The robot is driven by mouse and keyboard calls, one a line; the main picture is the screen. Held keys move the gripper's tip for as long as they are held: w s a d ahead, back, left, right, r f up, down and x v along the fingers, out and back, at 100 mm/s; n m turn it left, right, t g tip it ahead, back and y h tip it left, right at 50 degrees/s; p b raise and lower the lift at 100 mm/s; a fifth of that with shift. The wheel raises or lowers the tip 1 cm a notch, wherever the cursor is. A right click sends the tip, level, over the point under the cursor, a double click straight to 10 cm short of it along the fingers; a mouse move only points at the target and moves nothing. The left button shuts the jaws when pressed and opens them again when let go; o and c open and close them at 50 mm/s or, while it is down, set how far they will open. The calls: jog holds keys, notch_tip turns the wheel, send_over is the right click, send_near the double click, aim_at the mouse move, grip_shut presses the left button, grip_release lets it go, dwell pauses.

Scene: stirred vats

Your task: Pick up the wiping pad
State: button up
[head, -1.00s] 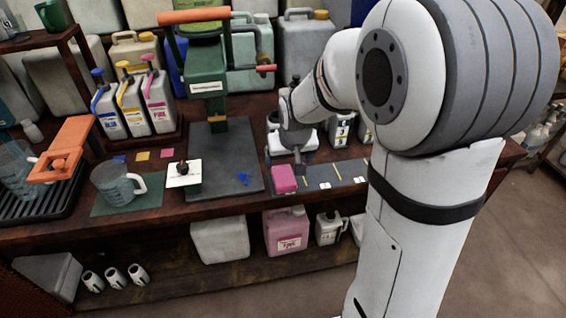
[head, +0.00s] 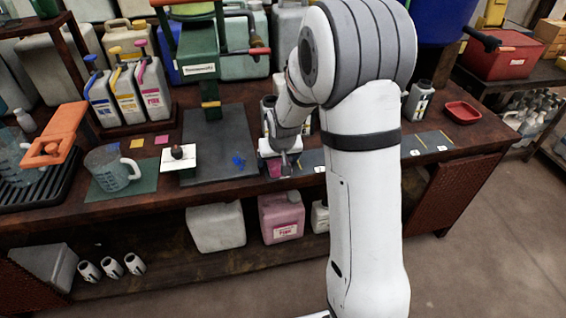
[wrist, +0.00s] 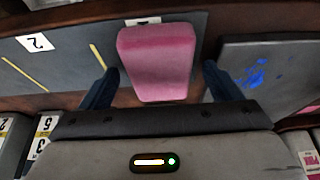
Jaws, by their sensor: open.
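The wiping pad is a pink block that shows near the bench's front edge in the head view (head: 273,170), partly hidden by my gripper (head: 284,160). In the wrist view the pad (wrist: 157,62) lies between the two dark fingers of my gripper (wrist: 161,70). The fingers are spread, with a gap visible on each side of the pad. Neither finger visibly touches it. The pad's contact with the bench is hard to judge.
Left of the pad, a dark grey plate (head: 213,130) carries a blue smear (head: 238,161). A dark strip with yellow lines and numbers (head: 430,143) runs to the right. A red tray (head: 461,112) sits at the bench's right. A measuring jug (head: 112,169) stands at left.

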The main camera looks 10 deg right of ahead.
aim_at(278, 161)
jog(key=shift+f+b, duration=0.2)
jog(key=shift+b, duration=0.1)
jog(key=c, duration=1.2)
jog(key=shift+o, duration=0.2)
notch_tip(278, 161, up, 10)
jog(key=p, duration=0.2)
jog(key=s+f+p, duration=0.3)
jog(key=f+p, duration=0.1)
jog(key=p, duration=0.1)
jog(key=s+f+p, duration=0.3)
jog(key=p, duration=0.2)
jog(key=shift+s+f+p, duration=0.3)
jog(key=shift+s+f, duration=0.1)
